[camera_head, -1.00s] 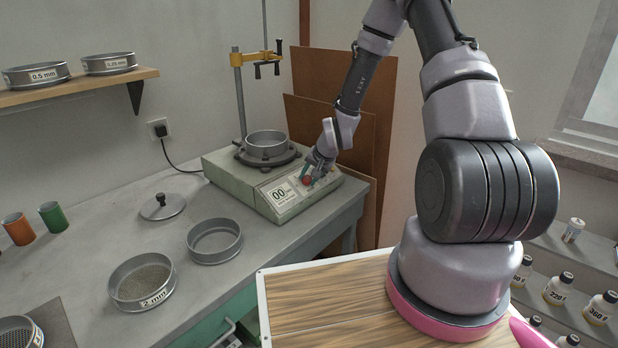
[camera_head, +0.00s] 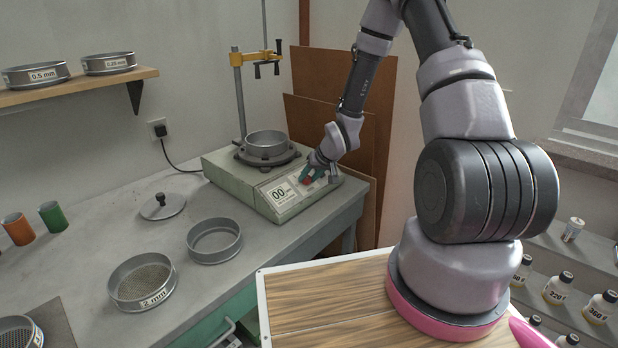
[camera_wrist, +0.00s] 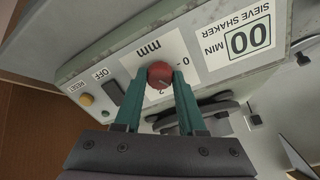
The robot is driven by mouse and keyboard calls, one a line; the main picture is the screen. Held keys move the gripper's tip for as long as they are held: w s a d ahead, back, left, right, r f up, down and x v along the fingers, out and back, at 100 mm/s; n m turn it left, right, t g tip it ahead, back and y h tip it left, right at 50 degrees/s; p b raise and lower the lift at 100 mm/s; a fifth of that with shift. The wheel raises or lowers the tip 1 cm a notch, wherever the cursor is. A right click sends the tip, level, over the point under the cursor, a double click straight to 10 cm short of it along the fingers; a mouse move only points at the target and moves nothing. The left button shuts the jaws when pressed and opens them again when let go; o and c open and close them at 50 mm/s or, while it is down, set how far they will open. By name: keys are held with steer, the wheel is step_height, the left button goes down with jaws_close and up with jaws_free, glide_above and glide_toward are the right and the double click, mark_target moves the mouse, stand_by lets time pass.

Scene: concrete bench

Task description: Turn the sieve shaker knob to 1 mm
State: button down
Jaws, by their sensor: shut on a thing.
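The sieve shaker (camera_head: 236,180) is a pale green box on the bench with a round sieve (camera_head: 266,143) on top. Its front panel has a display (camera_wrist: 248,41) reading 00 MIN. The red knob (camera_wrist: 160,75) sits on a white plate marked mm; a 0 and a 2 are readable around it, and the other marks are hidden. My gripper (camera_wrist: 157,82) is shut on the red knob, with a green finger on either side. In the head view my gripper (camera_head: 308,176) is at the shaker's front panel. I cannot tell exactly which mark the knob points to.
Beside the knob are a dark OFF switch (camera_wrist: 111,92) and a yellow reset button (camera_wrist: 87,99). A sieve marked 2 mm (camera_head: 142,281), an empty sieve (camera_head: 215,241) and a lid (camera_head: 162,206) lie on the bench. A stand with a yellow clamp (camera_head: 257,57) rises behind the shaker.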

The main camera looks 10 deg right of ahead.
stand_by(0.3)
steer(key=c, duration=0.5)
jaws_free()
steer(key=shift+r, duration=0.1)
steer(key=v, duration=1)
steer(key=shift+s+r, duration=0.2)
steer(key=shift+s, duration=0.05)
steer(key=shift+d+r, duration=0.1)
steer(key=shift+d, duration=0.05)
